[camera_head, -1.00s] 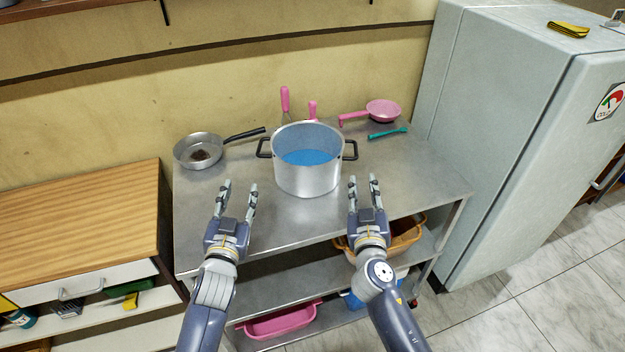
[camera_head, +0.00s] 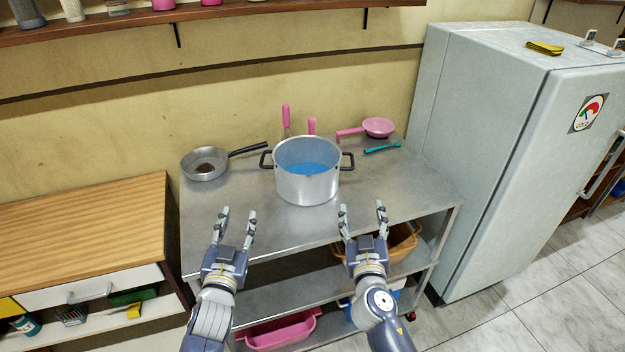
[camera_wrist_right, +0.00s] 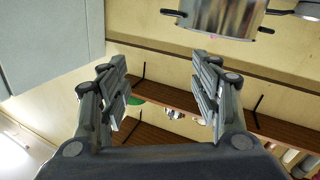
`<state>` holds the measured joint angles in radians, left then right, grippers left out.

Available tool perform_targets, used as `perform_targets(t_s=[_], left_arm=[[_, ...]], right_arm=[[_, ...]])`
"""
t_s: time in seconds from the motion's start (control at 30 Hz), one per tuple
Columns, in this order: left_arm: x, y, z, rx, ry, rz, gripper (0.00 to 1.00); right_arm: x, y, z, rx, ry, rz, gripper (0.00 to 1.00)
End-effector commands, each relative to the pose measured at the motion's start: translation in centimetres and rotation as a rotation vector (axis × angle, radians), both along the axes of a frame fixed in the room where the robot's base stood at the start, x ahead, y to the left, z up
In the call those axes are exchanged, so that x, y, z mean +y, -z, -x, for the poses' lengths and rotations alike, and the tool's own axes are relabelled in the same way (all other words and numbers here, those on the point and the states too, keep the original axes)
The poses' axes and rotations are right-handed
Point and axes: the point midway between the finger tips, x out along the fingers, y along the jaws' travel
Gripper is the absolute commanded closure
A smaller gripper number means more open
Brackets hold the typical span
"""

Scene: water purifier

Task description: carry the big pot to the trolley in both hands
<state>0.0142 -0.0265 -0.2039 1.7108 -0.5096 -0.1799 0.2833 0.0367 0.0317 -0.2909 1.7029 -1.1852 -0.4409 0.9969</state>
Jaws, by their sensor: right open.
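The big pot (camera_head: 307,187) is silver, upright, and holds blue liquid. It stands on a steel table (camera_head: 260,235) and has a black handle on each side. Part of it shows at the top of the right wrist view (camera_wrist_right: 212,17). My left gripper (camera_head: 236,212) is open and empty in front of the pot, to the left of it. My right gripper (camera_head: 362,211) is open and empty in front of the pot, to the right of it. Its spread fingers also show in the right wrist view (camera_wrist_right: 160,85). Neither gripper touches the pot. I cannot make out a trolley apart from this table.
A frying pan (camera_head: 205,165) lies left of the pot. A pink ladle (camera_head: 378,127) and a teal utensil (camera_head: 382,148) lie to the right. A fridge (camera_head: 480,150) stands on the right and a wooden cabinet (camera_head: 80,230) on the left. A wall shelf (camera_head: 200,14) is above.

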Motion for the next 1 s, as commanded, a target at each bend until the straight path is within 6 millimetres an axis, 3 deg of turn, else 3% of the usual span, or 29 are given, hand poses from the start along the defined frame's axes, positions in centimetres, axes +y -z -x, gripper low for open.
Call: perform_targets(t_s=[0.37,0.8,1.0], left_arm=[[0.0,0.0,0.0,0.000,0.000,0.000,0.60],[0.0,0.0,0.0,0.000,0.000,0.000,0.60],[0.0,0.0,0.0,0.000,0.000,0.000,0.60]], right_arm=[[0.2,0.1,1.1,0.001,-0.001,-0.001,0.42],[1.0,0.0,8.9,0.001,0.000,-0.002,0.42],[1.3,-0.1,10.8,-0.001,0.001,-0.001,0.42]])
